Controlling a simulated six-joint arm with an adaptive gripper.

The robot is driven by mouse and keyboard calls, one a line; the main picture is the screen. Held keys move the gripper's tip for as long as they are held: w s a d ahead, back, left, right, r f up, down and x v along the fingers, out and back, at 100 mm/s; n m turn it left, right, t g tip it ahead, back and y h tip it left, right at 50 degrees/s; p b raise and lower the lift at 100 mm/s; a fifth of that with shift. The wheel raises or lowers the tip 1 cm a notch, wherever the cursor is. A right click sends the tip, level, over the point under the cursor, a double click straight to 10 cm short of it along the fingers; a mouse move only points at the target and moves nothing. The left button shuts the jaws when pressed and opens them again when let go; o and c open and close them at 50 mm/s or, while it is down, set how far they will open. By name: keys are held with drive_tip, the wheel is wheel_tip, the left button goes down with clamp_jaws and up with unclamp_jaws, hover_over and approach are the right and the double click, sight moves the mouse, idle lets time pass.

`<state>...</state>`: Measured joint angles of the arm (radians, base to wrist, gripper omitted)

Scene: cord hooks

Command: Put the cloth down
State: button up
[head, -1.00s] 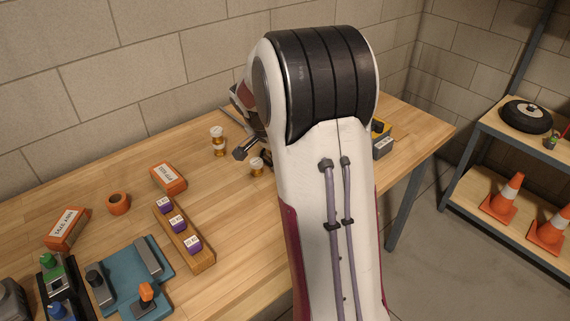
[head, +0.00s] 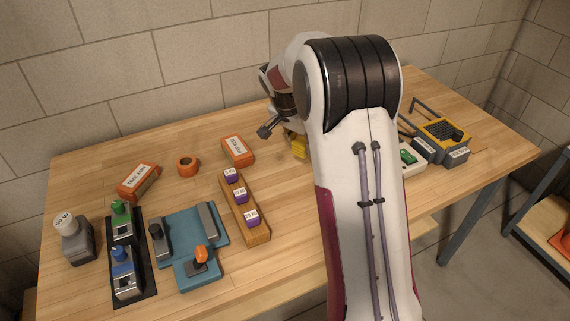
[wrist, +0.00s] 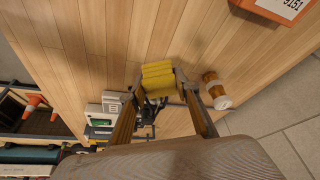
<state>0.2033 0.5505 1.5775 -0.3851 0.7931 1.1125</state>
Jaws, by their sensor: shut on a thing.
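The yellow cloth (wrist: 158,79) looks folded into a ribbed bundle. It sits between the fingertips of my gripper (wrist: 157,92) in the wrist view, and my gripper is shut on it. Bare wooden tabletop shows beyond the cloth; I cannot tell whether the cloth touches it. In the head view a bit of the yellow cloth (head: 298,146) shows at the left of my arm, which hides the rest of it and the fingertips.
An amber bottle (wrist: 214,88) stands close right of the cloth in the wrist view. An orange box (head: 238,150) and a wooden block of purple-sided pieces (head: 252,228) lie left.

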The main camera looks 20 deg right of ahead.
drive_tip(key=w+a+r+n+t, duration=0.1)
drive_tip(key=w+a+r+n, duration=0.1)
drive_tip(key=w, duration=0.3)
drive_tip(key=shift+w+a+n, duration=0.25)
drive_tip(key=shift+a+n, duration=0.1)
drive_tip(key=shift+n, duration=0.35)
drive_tip(key=shift+r, duration=0.1)
hover_over(285, 162)
drive_tip(key=s, duration=0.1)
drive_tip(key=shift+a+f, duration=0.2)
drive_tip(key=shift+f, duration=1.05)
drive_tip(key=shift+a+f, duration=0.2)
drive_tip(key=shift+f, duration=1.05)
drive_tip(key=shift+f, duration=2.5)
drive_tip(key=shift+f, duration=0.15)
